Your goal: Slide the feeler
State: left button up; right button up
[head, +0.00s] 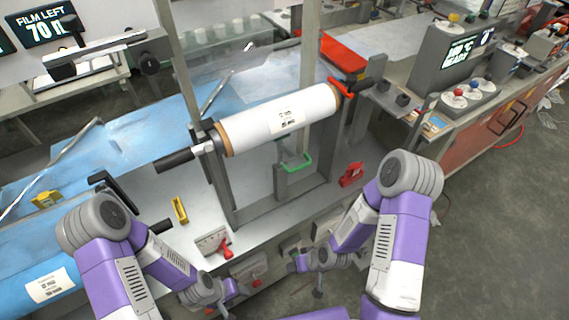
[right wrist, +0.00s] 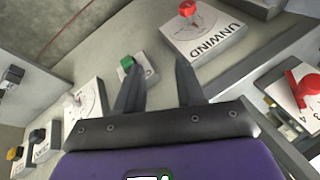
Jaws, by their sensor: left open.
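No part is labelled as the feeler, so I cannot tell for sure which one it is. A grey bar on a bracket (head: 100,52) reaches left from the left post of the film stand in the head view. A white film roll (head: 280,120) lies across the stand on a spindle with a dark handle (head: 175,160). My left gripper (head: 232,292) is open, low in front of the bench, holding nothing that I can see. My right gripper (head: 297,264) is near the bench front; in the right wrist view its fingers (right wrist: 158,65) are apart and empty.
A red-knobbed UNWIND dial (right wrist: 205,32), a green button (right wrist: 126,63) and other switches are on the panel near my right gripper. A yellow piece (head: 180,210) and a red-handled lever (head: 225,250) are on the bench. A console (head: 455,60) stands at right.

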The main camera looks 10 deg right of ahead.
jog(key=w+d+r+n+t+p, duration=0.2)
jog(key=w+d+r+n+t, duration=0.3)
jog(key=w+r, duration=0.45)
jog(key=n+t+y+p, duration=0.35)
jog(key=n+y, duration=0.25)
jog(key=n, duration=1.4)
send_near(300, 166)
jog(key=f+x, duration=0.1)
jog(key=x, duration=0.5)
jog(key=b+x, duration=0.1)
jog(key=x, duration=0.3)
jog(key=shift+w+r, duration=0.1)
jog(key=shift+r, duration=0.1)
jog(key=shift+c, duration=0.5)
grip_shut()
